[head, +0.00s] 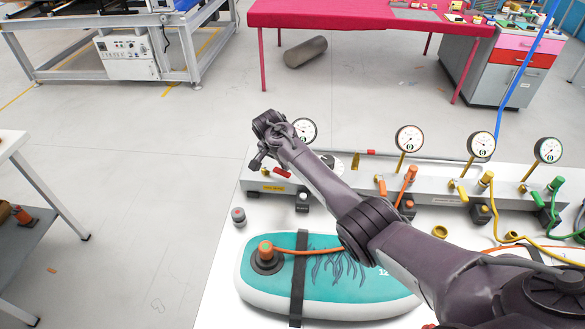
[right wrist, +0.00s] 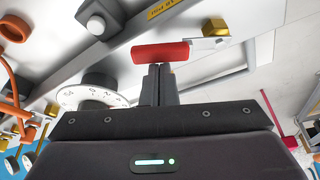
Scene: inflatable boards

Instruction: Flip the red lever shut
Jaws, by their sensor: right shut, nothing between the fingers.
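The red lever (head: 283,173) sits at the left end of the long grey manifold (head: 330,187), just right of my right gripper (head: 255,164) in the head view. In the right wrist view the red lever (right wrist: 160,52) lies crosswise right at the fingertips of the right gripper (right wrist: 160,70). The lever's metal arm runs right to a brass fitting (right wrist: 215,28). The right gripper is shut with nothing between its fingers. The tips look very close to the lever; I cannot tell whether they touch it. My left gripper is not in view.
A white-faced dial (right wrist: 88,95) is left of the fingers. Several gauges, including one behind my arm (head: 305,130), stand along the manifold. A teal inflatable board (head: 350,265) with a black strap lies in front. A small grey knob (head: 238,215) is on the table.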

